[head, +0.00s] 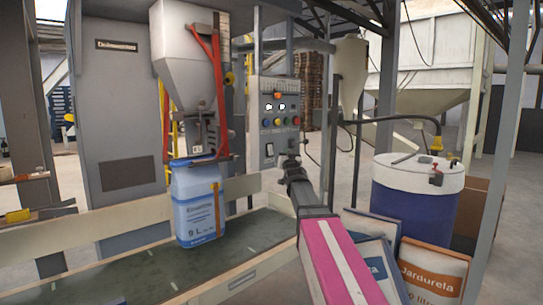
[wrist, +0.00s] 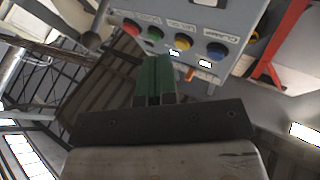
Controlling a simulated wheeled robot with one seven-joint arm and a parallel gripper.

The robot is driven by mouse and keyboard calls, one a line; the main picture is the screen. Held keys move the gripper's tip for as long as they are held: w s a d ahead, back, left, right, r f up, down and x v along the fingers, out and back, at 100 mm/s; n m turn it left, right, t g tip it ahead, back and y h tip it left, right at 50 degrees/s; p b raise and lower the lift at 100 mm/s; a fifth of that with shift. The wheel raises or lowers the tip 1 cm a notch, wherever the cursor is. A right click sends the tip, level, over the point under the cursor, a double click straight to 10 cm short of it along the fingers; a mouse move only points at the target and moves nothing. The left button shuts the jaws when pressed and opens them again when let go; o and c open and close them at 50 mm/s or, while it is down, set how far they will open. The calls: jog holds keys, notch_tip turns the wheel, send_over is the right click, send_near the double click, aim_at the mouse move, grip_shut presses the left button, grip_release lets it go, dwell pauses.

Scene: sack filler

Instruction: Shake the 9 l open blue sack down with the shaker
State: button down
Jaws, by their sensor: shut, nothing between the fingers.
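The blue sack (head: 199,212), marked 9 L, stands upright on the dark conveyor bed (head: 130,270). Its top is at the spout (head: 200,138) under the grey hopper; whether the spout touches it I cannot tell. My gripper (head: 289,160) is right of the sack, just in front of the lower part of the control panel (head: 281,95). In the wrist view the green fingers (wrist: 154,68) are together and empty, pointing at the panel. Red (wrist: 131,28), green (wrist: 155,34), yellow (wrist: 183,41) and blue (wrist: 216,50) buttons show beyond the fingertips, apart from them.
Pale side rails (head: 110,219) edge the conveyor. A red lever frame (head: 218,90) hangs beside the hopper. A blue drum with a white top (head: 415,195) and other filled sacks (head: 432,270) stand at right. A grey post (head: 500,150) is at far right.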

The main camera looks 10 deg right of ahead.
jog(key=w+a, duration=0.3)
jog(key=w, duration=0.2)
jog(key=shift+a+f, duration=0.3)
jog(key=shift+f, duration=0.15)
jog(key=shift+w, duration=0.1)
dwell(1.7)
jog(key=shift+w+a, duration=0.2)
jog(key=shift+a, duration=0.05)
jog(key=shift+w+a+f, duration=0.1)
jog(key=shift+w+a, duration=0.1)
jog(key=shift+w, duration=0.1)
dwell(0.8)
jog(key=shift+s, duration=0.1)
jog(key=shift+s+d, duration=0.5)
jog(key=shift+s, duration=0.05)
dwell(0.3)
jog(key=s+d, duration=0.1)
jog(key=s, duration=0.1)
jog(key=s+d+r, duration=0.1)
jog(key=s, duration=0.1)
jog(key=shift+d, duration=0.4)
